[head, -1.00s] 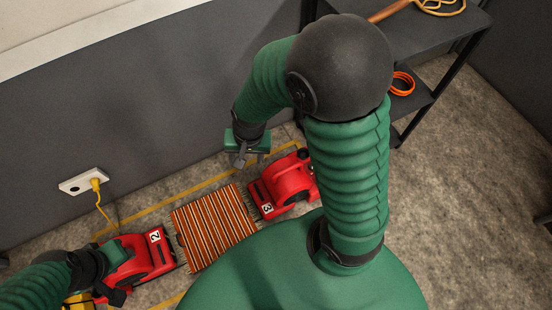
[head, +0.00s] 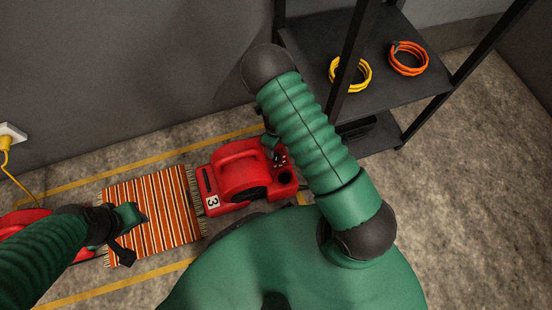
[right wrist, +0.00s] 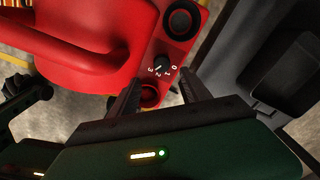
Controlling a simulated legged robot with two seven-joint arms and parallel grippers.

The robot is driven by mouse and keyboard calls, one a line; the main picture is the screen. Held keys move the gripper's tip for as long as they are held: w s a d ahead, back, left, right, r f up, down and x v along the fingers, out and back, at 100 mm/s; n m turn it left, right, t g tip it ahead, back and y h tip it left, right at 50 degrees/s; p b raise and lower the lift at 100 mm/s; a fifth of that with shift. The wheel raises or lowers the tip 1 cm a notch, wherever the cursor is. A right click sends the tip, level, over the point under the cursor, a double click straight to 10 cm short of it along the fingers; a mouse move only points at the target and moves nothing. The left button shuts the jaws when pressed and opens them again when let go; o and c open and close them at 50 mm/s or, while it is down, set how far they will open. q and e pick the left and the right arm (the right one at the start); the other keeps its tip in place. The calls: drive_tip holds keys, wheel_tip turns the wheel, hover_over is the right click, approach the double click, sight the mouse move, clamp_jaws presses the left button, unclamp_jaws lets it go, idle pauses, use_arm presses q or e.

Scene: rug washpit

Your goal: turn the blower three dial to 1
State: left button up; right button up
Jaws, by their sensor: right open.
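Blower three (head: 240,172) is red with a white label 3 and stands on the floor. Its black dial (right wrist: 160,61) shows in the right wrist view, with the numbers 0, 1, 2 and 3 below it. The pointer looks turned toward the 2–3 side, but is too small to read surely. My right gripper (right wrist: 157,88) is open, fingers apart just below the dial and numbers in that view, not closed on it. In the head view my right gripper (head: 273,150) is over the blower's right end, partly hidden. My left gripper (head: 130,232) is above the striped rug; its jaws are unclear.
The striped rug (head: 170,200) lies left of blower three, with another red blower (head: 22,220) partly behind my left arm. A black shelf (head: 400,97) with yellow and orange cable coils stands at the right. A yellow cord runs from the wall socket (head: 10,133).

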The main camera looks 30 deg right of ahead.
drive_tip(key=f+b, duration=0.1)
drive_tip(key=f, duration=0.2)
drive_tip(key=f+b, duration=0.1)
drive_tip(key=f, duration=0.1)
drive_tip(key=d+f+b, duration=0.1)
drive_tip(key=f+b, duration=0.1)
drive_tip(key=f, duration=0.1)
drive_tip(key=shift+f, duration=0.35)
drive_tip(key=shift+a+f, duration=0.1)
drive_tip(key=shift+f, duration=0.15)
drive_tip(key=shift+a+r, duration=0.1)
drive_tip(key=shift+a, duration=0.1)
drive_tip(key=shift+d, duration=0.1)
drive_tip(key=c, duration=0.6)
clamp_jaws()
